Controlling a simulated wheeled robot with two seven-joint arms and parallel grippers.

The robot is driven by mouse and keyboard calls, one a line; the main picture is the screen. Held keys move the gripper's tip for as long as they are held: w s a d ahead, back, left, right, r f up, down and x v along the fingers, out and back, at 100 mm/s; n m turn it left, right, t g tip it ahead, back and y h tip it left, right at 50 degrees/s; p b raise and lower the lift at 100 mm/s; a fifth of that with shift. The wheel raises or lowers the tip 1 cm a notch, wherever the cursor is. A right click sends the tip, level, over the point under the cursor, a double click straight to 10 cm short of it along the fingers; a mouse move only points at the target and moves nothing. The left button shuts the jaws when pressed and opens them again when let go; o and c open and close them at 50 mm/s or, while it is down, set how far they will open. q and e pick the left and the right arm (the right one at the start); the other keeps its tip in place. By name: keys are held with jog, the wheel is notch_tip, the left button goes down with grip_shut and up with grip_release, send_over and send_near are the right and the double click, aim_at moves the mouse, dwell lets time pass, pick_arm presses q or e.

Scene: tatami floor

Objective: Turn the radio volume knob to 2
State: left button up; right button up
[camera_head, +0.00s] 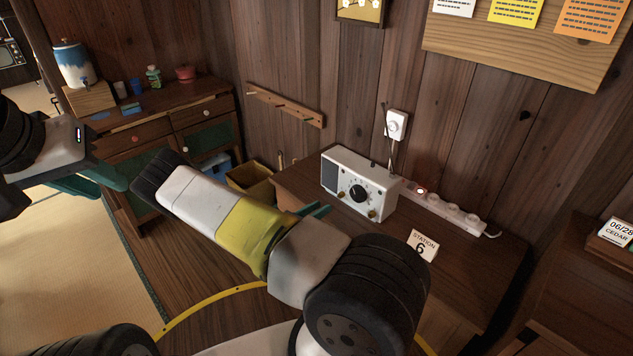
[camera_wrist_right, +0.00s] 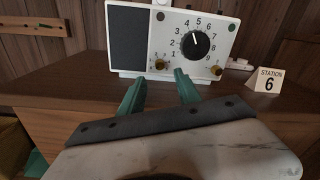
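The white radio (camera_head: 372,171) stands on the wooden desk by the wall. In the right wrist view the radio (camera_wrist_right: 149,27) faces me, with a dark speaker panel on its left. Its large black knob (camera_wrist_right: 196,46) sits inside a numbered dial, and its white mark points roughly up, near 4 to 5. The knob also shows in the head view (camera_head: 357,193). My right gripper (camera_wrist_right: 159,76) is open and empty, in front of and below the dial, apart from the knob. My left gripper (camera_head: 112,178) is at the far left, away from the radio; its finger gap is unclear.
Two small brass knobs (camera_wrist_right: 160,64) flank the dial's lower edge. A "STATION 6" card (camera_head: 422,245) stands right of the radio. A white power strip (camera_head: 450,208) lies behind. A cabinet (camera_head: 150,125) with small items stands at the left. My right forearm covers part of the desk.

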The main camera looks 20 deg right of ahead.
aim_at(339, 196)
jog(key=x, duration=0.7)
jog(key=shift+w+d+f, duration=0.15)
jog(key=shift+d, duration=0.2)
jog(key=shift+c, duration=0.2)
grip_shut()
